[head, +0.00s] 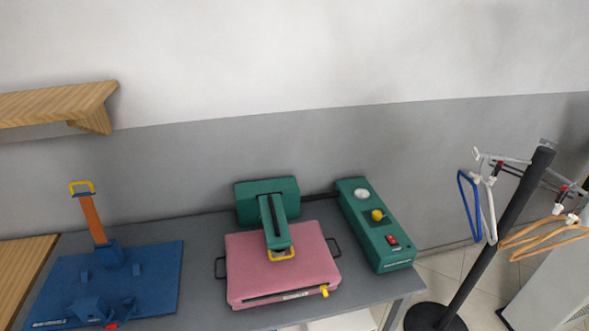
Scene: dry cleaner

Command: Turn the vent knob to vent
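A green control box (368,240) lies on the right end of the grey table. It carries a white round gauge (361,194), a yellow knob (377,215) in its middle and a red switch (392,240). The yellow knob is probably the vent knob, but its label is too small to read. A pink press (283,262) with a green arm and a yellow handle (281,254) stands left of the box. A small yellow part (323,291) sits at the press's front right corner. Neither of my grippers is in view.
A blue fixture (150,275) with an upright orange lever (93,218) stands on the left of the table. A wooden shelf (60,104) is on the wall. A black stand (500,230) with hangers is at the right.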

